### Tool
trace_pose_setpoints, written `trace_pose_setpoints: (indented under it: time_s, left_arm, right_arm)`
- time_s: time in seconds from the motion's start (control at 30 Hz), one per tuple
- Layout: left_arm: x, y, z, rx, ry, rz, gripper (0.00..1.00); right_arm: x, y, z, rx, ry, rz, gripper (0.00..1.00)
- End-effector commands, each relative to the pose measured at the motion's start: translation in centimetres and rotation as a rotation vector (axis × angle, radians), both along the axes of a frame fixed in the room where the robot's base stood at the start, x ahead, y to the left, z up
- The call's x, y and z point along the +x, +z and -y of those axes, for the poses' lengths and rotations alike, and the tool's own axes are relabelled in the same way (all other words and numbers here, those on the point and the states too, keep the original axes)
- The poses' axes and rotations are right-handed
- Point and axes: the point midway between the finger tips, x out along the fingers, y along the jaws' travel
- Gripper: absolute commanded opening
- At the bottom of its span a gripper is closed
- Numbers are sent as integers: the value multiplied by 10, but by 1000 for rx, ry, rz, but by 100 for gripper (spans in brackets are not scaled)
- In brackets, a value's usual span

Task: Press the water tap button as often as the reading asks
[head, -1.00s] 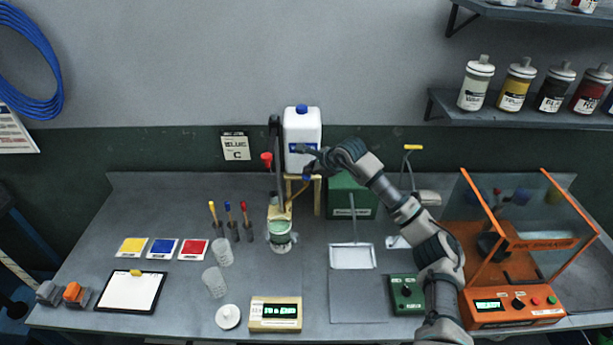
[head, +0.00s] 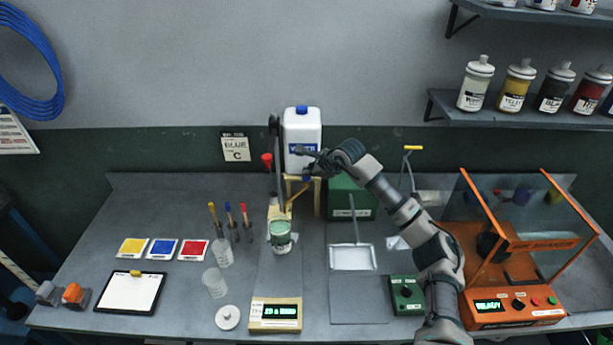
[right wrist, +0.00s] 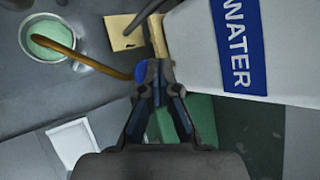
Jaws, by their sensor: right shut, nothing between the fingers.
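The white water container (head: 302,135) with a blue cap and a WATER label stands on a wooden stand at the back. It also shows in the right wrist view (right wrist: 275,50). The blue tap button (head: 307,178) is below it, with a brown curved spout. In the right wrist view the button (right wrist: 141,72) is beside my right fingertips; I cannot tell if they touch. My right gripper (right wrist: 156,72) is shut and empty. A cup (head: 280,243) with green content stands below the spout's end. The lit reading display (head: 275,312) is at the front, its text too blurred to read surely.
Clear cups (head: 214,282) and upright coloured-tip tools stand left of the green cup. A green box (head: 352,198) is behind my right arm. The orange shaker (head: 515,310) stands at the right. The bench's left part has colour cards and a clipboard (head: 131,291).

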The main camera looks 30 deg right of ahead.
Motion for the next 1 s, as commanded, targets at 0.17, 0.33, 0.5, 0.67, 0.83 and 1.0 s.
trace_pose_setpoints:
  time_s: [0.17,0.33,0.5,0.67,0.83,1.0]
  left_arm:
    - [2,11,0,0,0,4,53]
    - [3,16,0,0,0,6,53]
    - [3,15,0,0,0,5,53]
    - [3,16,0,0,0,6,53]
    - [5,26,0,0,0,9,53]
    - [7,41,0,-1,0,13,53]
  right_arm:
    - [0,13,-4,0,2,0,0]
    - [0,19,-6,1,1,1,0]
    - [0,18,-6,1,1,1,0]
    - [0,19,-6,1,1,1,0]
    - [0,32,-6,0,1,3,0]
    - [0,50,-6,0,1,4,0]
